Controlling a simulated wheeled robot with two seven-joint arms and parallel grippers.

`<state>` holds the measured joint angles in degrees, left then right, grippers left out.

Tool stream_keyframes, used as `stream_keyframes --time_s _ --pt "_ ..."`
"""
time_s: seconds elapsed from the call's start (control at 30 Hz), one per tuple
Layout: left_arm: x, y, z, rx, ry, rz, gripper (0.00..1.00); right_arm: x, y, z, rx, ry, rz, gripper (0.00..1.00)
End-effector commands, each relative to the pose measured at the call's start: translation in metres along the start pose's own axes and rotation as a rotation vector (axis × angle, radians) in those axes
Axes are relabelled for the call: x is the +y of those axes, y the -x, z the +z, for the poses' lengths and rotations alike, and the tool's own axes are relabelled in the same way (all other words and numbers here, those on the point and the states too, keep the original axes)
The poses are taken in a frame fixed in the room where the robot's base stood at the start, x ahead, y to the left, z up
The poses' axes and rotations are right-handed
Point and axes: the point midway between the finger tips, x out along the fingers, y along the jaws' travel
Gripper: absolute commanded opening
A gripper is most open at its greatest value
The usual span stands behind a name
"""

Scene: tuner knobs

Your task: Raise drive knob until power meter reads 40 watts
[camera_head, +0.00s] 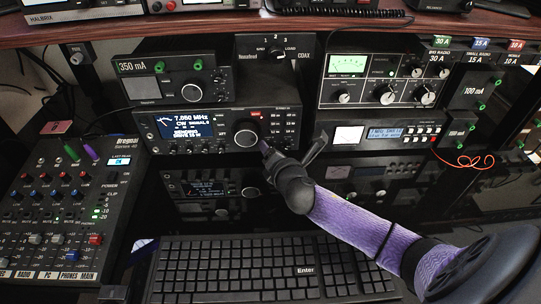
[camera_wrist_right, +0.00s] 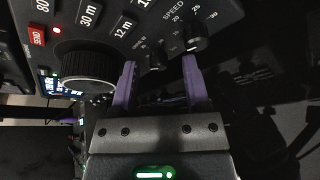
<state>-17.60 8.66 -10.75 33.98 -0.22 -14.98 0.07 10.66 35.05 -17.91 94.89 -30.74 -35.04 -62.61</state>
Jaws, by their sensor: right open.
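The radio (camera_head: 205,128) has a lit blue screen reading about 7.050 MHz and CW, and a large tuning knob (camera_head: 246,134). My right gripper (camera_head: 266,148) is at the radio's lower right front. In the right wrist view, its two purple fingers (camera_wrist_right: 160,72) are open, with a small black knob (camera_wrist_right: 157,58) between or just beyond the tips; contact cannot be told. A second small knob (camera_wrist_right: 195,38), marked SPEED, is beside the right finger. I cannot read which knob is the drive. A green-lit meter (camera_head: 347,65) and a white meter (camera_head: 348,136) show; their needles are too small to read. My left gripper is not in view.
A keyboard (camera_head: 265,270) lies in front below the radio. A mixer (camera_head: 65,215) stands at the left. A switch box (camera_head: 277,46) and a tuner unit (camera_head: 380,82) are above and right. A red wire (camera_head: 470,161) curls at the right.

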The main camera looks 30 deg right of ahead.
Motion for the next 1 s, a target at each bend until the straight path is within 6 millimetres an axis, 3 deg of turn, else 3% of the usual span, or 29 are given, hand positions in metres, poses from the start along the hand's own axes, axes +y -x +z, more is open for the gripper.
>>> stream_keyframes --time_s 0.27,0.57,0.77,1.0 --pt "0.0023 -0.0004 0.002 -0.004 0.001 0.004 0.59 0.0008 -0.0024 0.0008 0.0 0.0 0.0 0.6" --pt "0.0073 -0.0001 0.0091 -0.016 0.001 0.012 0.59 0.0007 -0.0022 0.0005 0.0 0.0 0.001 0.0" --pt "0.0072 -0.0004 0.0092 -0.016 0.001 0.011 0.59 0.0004 -0.0022 0.0002 0.001 -0.005 0.002 0.0" --pt "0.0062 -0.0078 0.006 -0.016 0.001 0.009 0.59 -0.0024 -0.0024 -0.0013 0.002 -0.201 0.082 0.0"
